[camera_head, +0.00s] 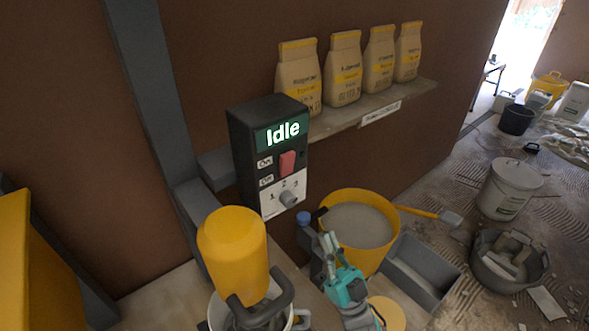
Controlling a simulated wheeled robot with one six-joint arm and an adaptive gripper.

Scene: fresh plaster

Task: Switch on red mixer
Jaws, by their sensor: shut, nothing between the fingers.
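A dark control box (270,158) is mounted at the brown wall. Its lit green display (282,132) reads "Idle". Below it a red rocker switch (287,163) sits beside two small white labels; the upper reads "On" and the lower is too small to read surely. A grey knob (289,198) is on a white numbered plate underneath. The mixer (233,245) in view has a yellow body and dark handles and stands in a white bucket at the bottom; no red mixer body shows. My gripper (327,241), teal and grey, is shut and empty, below and right of the knob, apart from the switch.
A yellow bucket (388,256) of grey plaster stands right behind my gripper, with a grey tray (424,270) beside it. A shelf (345,123) with several bags is above. A grey post (150,95) rises left of the box. Buckets stand on the floor at right.

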